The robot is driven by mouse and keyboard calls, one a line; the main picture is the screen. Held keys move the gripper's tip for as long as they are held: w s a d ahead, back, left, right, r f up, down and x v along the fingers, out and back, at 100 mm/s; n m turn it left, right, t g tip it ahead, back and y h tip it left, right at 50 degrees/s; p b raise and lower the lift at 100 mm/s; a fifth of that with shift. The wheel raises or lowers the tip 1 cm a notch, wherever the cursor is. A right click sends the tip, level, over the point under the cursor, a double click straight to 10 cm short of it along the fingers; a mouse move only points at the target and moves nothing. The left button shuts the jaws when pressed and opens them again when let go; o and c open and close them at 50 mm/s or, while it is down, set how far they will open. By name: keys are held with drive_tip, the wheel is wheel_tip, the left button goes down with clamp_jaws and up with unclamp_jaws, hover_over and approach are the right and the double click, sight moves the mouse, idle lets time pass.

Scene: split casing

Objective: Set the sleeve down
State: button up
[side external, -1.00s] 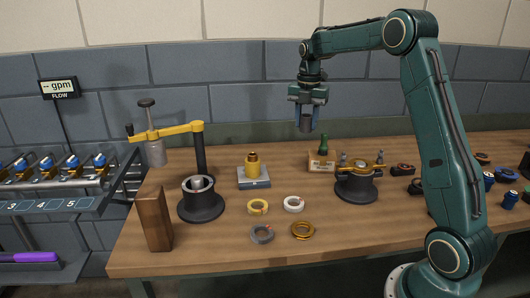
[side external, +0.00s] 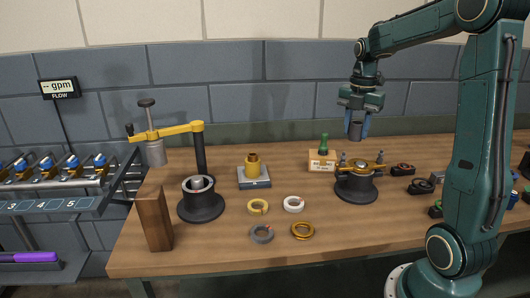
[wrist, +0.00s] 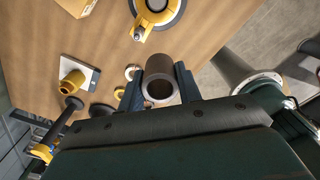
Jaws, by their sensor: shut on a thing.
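The sleeve (side external: 355,131) is a short, dark grey, hollow cylinder. My gripper (side external: 357,127) is shut on it and holds it upright, high above the bench. In the wrist view the sleeve (wrist: 160,77) sits between the two dark fingers, with its open bore facing the camera. In the side view, sleeve and gripper appear above and behind a black round fixture (side external: 356,191) with a yellow clamp bar on top. There is clear air under the sleeve.
Black parts (side external: 402,169) lie at right.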

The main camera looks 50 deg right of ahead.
drive_tip(key=s+a+f+m, duration=0.1)
drive_tip(key=s+a, duration=0.2)
drive_tip(key=s, duration=0.7)
drive_tip(key=shift+a+f+m, duration=0.15)
drive_tip(key=shift+m, duration=0.25)
drive_tip(key=shift+s, duration=0.1)
hover_over(371, 220)
wheel_tip(371, 220, down, 16)
drive_tip(key=shift+f, duration=0.1)
drive_tip(key=shift+f, duration=1.9)
drive_tip(key=shift+f, duration=0.1)
drive_tip(key=o, duration=1.1)
